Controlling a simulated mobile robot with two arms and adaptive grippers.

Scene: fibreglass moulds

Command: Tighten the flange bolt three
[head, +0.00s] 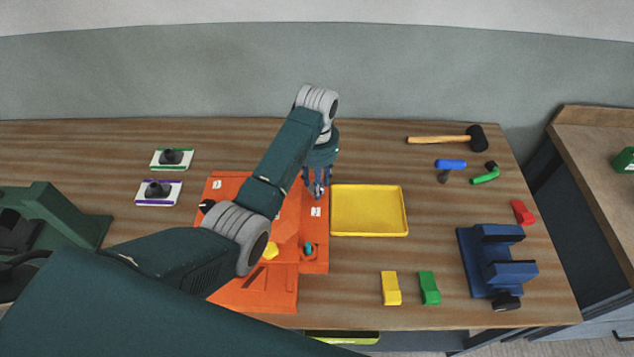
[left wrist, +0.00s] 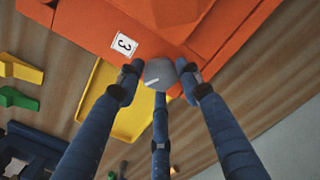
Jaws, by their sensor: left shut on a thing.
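The orange mould (head: 315,262) lies on the wooden bench, and my left arm crosses over it. A white label marked 3 (left wrist: 124,44) is on its flange, and the label also shows in the head view (head: 316,211). My left gripper (head: 319,190) is at the mould's back right corner. In the left wrist view its blue fingers (left wrist: 159,80) are shut around the grey rounded head of flange bolt three (left wrist: 160,72), beside the label. The head has a light line on it. The bolt's shank is hidden, so I cannot tell how deep it sits. My right gripper is not in view.
A yellow tray (head: 404,222) adjoins the mould on the right. Further right are a mallet (head: 445,139), a blue-handled tool (head: 450,164), a green tool (head: 485,177) and a blue vise-like fixture (head: 490,265). A yellow block (head: 390,288) and a green block (head: 429,288) stand in front.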

